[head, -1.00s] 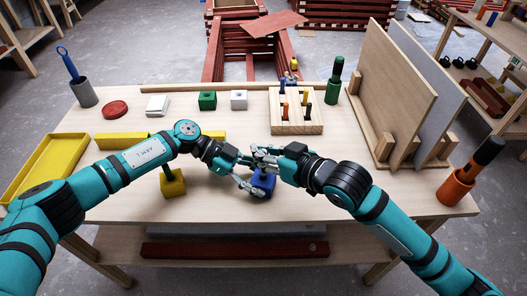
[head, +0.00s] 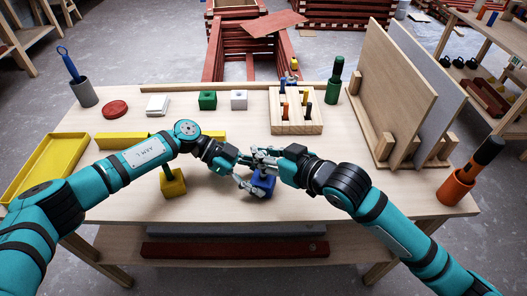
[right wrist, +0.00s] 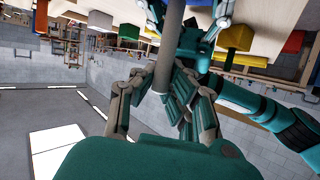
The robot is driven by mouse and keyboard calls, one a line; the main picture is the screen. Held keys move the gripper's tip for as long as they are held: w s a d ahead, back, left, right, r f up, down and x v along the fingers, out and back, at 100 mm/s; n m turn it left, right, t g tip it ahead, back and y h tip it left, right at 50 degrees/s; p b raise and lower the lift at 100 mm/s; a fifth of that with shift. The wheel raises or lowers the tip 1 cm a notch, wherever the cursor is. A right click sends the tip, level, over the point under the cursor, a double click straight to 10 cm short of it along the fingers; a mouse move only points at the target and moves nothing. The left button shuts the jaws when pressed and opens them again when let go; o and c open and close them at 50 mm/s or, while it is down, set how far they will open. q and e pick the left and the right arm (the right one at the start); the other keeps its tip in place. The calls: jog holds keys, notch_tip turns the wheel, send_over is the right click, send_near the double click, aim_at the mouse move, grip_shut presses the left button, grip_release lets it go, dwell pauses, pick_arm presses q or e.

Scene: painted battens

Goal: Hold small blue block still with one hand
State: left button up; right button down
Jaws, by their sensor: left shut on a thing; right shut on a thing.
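The small blue block (head: 264,184) sits on the workbench near its front edge, partly covered by fingers. My left gripper (head: 252,186) is low at the block and shut on it from the left. My right gripper (head: 264,158) is just above the block, shut on a slim grey rod. The rod (right wrist: 168,45) shows between the fingers in the right wrist view; its far end is hidden. Whether the rod touches the block cannot be told.
A yellow block (head: 173,184) with a dark green peg stands left of the block. A yellow tray (head: 42,165), a wooden peg holder (head: 297,127), and green (head: 207,100) and white (head: 239,100) blocks lie around. Upright panels (head: 392,90) stand right. The bench front is clear.

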aim_at(264, 175)
jog(key=shift+f, duration=2)
jog(key=c, duration=1.4)
grip_release()
jog(key=shift+o, duration=0.2)
jog(key=v, duration=1.2)
pick_arm(q)
jog(key=o, duration=1.6)
